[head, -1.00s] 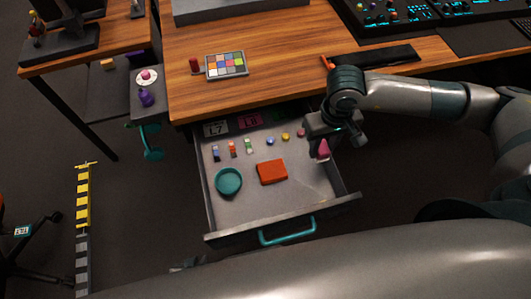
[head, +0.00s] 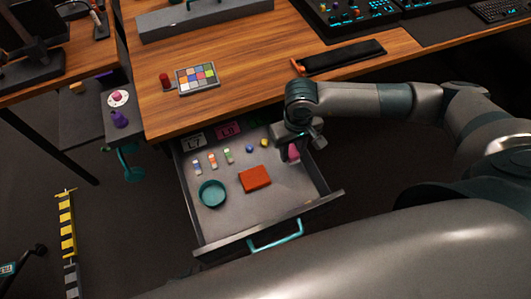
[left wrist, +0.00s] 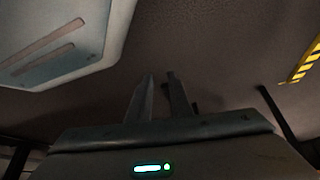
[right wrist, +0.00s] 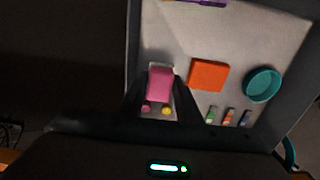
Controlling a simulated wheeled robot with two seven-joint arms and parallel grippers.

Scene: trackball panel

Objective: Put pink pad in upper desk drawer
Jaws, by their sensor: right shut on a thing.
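The pink pad (right wrist: 160,84) is held between the fingers of my right gripper (right wrist: 158,100); its pink side also shows in the head view (head: 293,152). My right gripper (head: 297,146) is over the right side of the open upper desk drawer (head: 222,217). The pad is at or just above the drawer floor; I cannot tell if it touches. My left gripper shows in the left wrist view (left wrist: 162,95), with its two fingers a little apart and nothing between them. It is away from the drawer, over dark floor.
The drawer holds an orange block (head: 255,179), a teal round dish (head: 212,194), several small coloured items and tags near its back. The drawer front has a teal handle (head: 275,236). On the desk are a colour chart (head: 197,78) and a black pad (head: 342,57).

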